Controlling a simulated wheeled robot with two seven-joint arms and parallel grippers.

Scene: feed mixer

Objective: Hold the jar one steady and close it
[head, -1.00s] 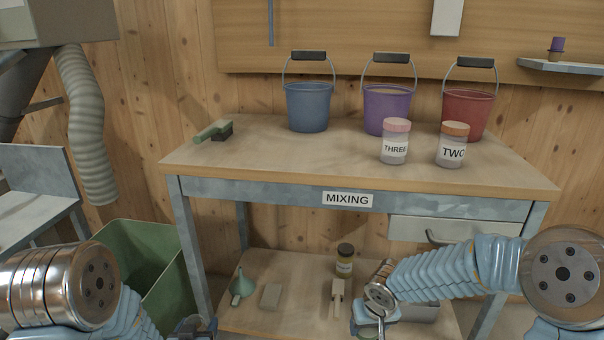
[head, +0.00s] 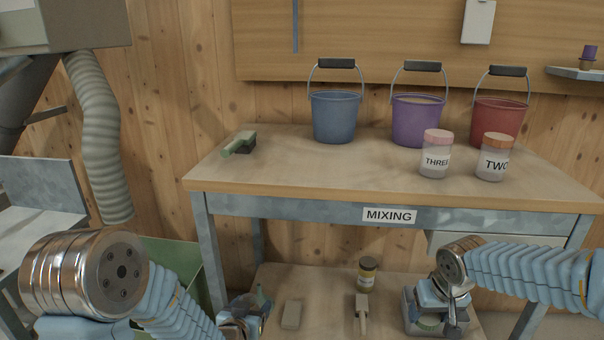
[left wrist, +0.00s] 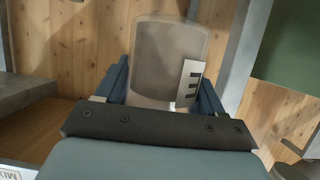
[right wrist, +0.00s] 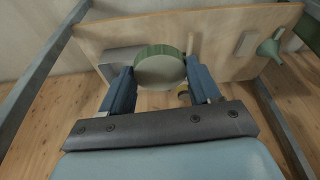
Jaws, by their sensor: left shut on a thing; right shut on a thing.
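Jar one (left wrist: 168,62) is a clear jar with a white label, partly seen, in the left wrist view. My left gripper (left wrist: 160,98) is shut around its sides. In the head view this gripper (head: 242,318) is low, in front of the table, and the jar is hard to make out there. A green round lid (right wrist: 160,68) is between the fingers of my right gripper (right wrist: 160,82), which is shut on it. The lid and jar are apart, with a wide gap between the grippers.
The mixing table (head: 300,190) stands ahead, with jars THREE (head: 436,155) and TWO (head: 493,158), a blue bucket (head: 335,117), a purple bucket and a red bucket. A brush (head: 240,143) lies at left. A brown-lidded jar (head: 366,275) and a scoop (head: 361,312) are on the lower shelf.

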